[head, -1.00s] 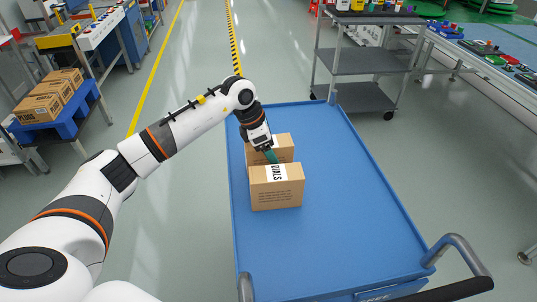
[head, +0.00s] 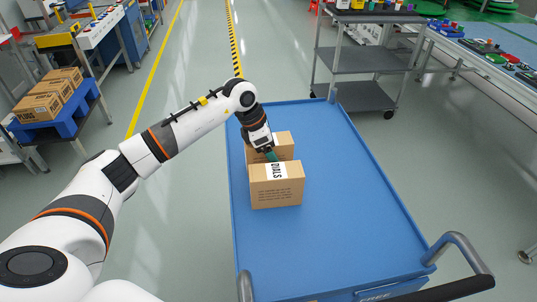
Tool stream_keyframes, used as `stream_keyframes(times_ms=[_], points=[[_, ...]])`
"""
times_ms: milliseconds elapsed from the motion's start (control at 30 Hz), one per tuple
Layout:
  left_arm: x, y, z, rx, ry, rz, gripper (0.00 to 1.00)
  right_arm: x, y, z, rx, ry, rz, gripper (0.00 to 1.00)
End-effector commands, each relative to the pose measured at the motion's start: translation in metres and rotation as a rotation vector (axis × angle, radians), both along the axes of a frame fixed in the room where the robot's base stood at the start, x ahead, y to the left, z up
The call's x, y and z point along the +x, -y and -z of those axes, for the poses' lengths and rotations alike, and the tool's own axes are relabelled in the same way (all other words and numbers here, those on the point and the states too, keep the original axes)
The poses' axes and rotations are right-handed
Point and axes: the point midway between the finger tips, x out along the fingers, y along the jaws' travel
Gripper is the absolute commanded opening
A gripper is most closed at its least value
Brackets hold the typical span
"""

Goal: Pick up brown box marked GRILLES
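Two brown boxes stand one behind the other on a blue cart (head: 350,235). The front box (head: 276,194) has a white label reading DIALS on its top. The rear box (head: 284,146) is partly hidden by the front box and my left gripper; no label on it can be read, so I cannot tell whether it is marked GRILLES. My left gripper (head: 271,155) points down at the boxes, with a teal finger near the front box's far top edge. Its fingertips are largely hidden, so its grip is unclear. My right gripper is not in view.
Several brown boxes (head: 46,100) sit on a blue rack (head: 62,121) at the left. A grey shelf cart (head: 366,62) stands beyond the blue cart at the right. The blue cart's handle (head: 455,289) is at the near right. The cart's right side is bare.

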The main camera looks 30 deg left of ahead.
Motion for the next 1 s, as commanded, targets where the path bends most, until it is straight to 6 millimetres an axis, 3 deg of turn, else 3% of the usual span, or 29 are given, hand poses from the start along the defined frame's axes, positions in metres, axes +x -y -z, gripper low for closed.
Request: stream_keyframes(times_ms=[67, 400, 767, 1000], points=[[0.000, 0.000, 0.000, 0.000, 0.000, 0.000, 0.73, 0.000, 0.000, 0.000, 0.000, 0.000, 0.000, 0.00], [0.000, 0.000, 0.000, 0.001, 0.001, 0.000, 0.19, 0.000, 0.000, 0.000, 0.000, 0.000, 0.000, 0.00], [0.001, 0.000, -0.013, -0.001, 0.006, -0.001, 0.19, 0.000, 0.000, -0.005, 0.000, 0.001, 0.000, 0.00], [0.001, 0.000, -0.062, 0.000, 0.008, 0.000, 0.19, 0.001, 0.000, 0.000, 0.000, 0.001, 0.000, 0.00]])
